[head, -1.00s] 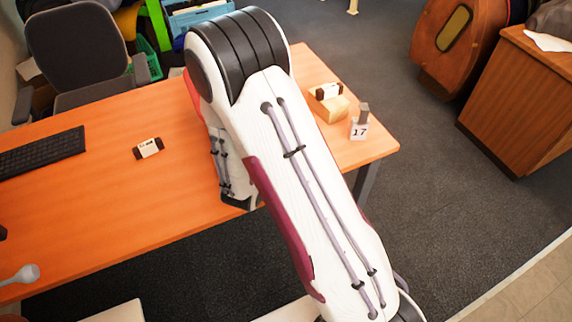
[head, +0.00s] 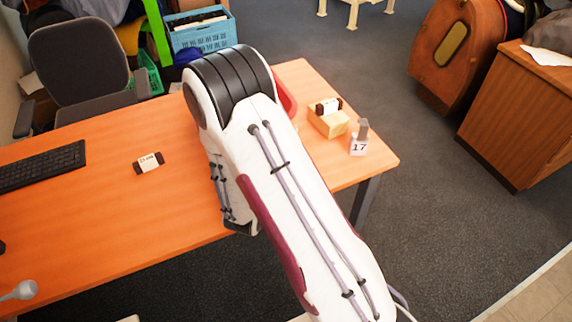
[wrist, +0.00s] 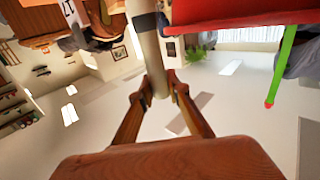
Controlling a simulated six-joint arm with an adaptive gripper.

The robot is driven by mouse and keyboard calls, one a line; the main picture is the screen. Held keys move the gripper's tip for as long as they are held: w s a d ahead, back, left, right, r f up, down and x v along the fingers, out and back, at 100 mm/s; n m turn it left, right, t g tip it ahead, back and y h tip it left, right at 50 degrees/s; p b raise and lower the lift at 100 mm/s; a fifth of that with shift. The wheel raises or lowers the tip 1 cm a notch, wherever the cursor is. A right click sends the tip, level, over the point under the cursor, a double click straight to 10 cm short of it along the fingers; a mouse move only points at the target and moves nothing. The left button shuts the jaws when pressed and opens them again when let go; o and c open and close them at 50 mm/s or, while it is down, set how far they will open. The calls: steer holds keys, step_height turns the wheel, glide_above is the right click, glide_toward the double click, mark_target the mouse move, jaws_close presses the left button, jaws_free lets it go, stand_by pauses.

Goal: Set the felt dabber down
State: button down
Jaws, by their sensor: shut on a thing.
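In the wrist view my gripper (wrist: 160,92) is shut on a pale rod with a dark grey band, which I take to be the felt dabber (wrist: 148,42). Its upper end runs out of the picture, so its felt part cannot be made out. In the head view my arm hides the gripper and the held dabber. A red tray (head: 286,98) shows partly behind my arm on the orange table (head: 110,220). Its red side also fills the top of the wrist view (wrist: 240,16), close to the dabber; I cannot tell whether they touch.
A yellow block (head: 328,123) with a brown-ended labelled piece on it stands right of the tray, near a "17" card (head: 359,147). Another labelled piece (head: 149,163) lies left, beyond it a keyboard (head: 40,166). The table's front left is mostly clear.

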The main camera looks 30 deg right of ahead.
steer(key=shift+f, duration=2.55)
steer(key=shift+f, duration=0.15)
steer(key=shift+f, duration=1.9)
steer(key=shift+f, duration=0.2)
steer(key=c, duration=1.9)
jaws_free()
steer(key=shift+r, duration=0.15)
steer(key=shift+s+a, duration=0.1)
steer(key=shift+v, duration=5.85)
